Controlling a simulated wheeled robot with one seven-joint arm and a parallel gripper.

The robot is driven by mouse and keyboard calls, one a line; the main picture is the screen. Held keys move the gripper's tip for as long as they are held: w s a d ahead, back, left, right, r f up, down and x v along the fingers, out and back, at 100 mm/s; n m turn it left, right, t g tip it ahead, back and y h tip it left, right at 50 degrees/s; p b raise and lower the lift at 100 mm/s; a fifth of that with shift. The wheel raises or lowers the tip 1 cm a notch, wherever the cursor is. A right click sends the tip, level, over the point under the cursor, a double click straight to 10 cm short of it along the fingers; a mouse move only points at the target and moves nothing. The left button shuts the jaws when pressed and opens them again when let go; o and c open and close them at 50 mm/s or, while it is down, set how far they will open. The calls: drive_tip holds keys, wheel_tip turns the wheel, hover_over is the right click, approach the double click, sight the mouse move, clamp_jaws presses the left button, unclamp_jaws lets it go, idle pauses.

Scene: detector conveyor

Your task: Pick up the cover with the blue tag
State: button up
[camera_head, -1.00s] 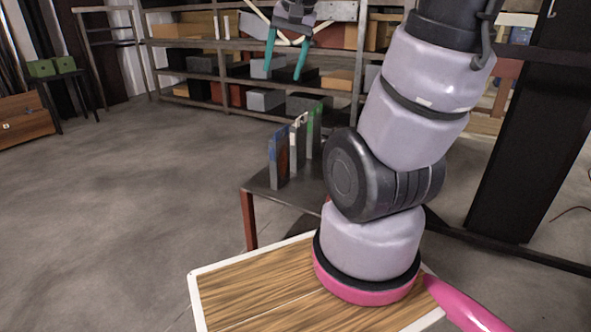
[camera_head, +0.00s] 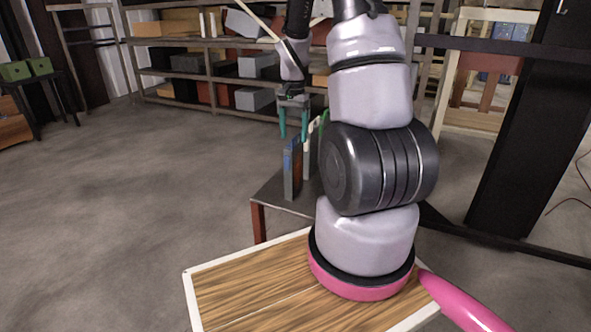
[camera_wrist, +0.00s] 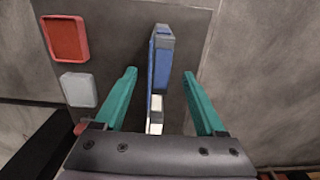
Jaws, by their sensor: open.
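The cover with the blue tag (camera_head: 292,168) stands upright at the near-left edge of a small dark table (camera_head: 268,190). In the wrist view the blue-tagged cover (camera_wrist: 160,75) is seen from above, between my two fingers and somewhat beyond their tips. My gripper (camera_head: 293,136) points down above the covers, its teal fingers apart and empty. In the wrist view my gripper (camera_wrist: 167,72) is open, with a gap on both sides of the cover. A white-tagged cover (camera_head: 308,160) stands behind the blue one. A green-tagged cover (camera_head: 324,118) is mostly hidden by my arm.
A red square (camera_wrist: 66,39) and a pale square (camera_wrist: 79,89) lie on the table surface left of the cover in the wrist view. Shelves (camera_head: 215,80) with boxes stand at the back. The floor left of the table is clear.

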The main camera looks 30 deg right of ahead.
sight(294, 144)
wheel_tip(294, 144, down, 6)
clamp_jaws()
idle(0.5)
drive_tip(key=shift+r, duration=0.1)
idle(1.1)
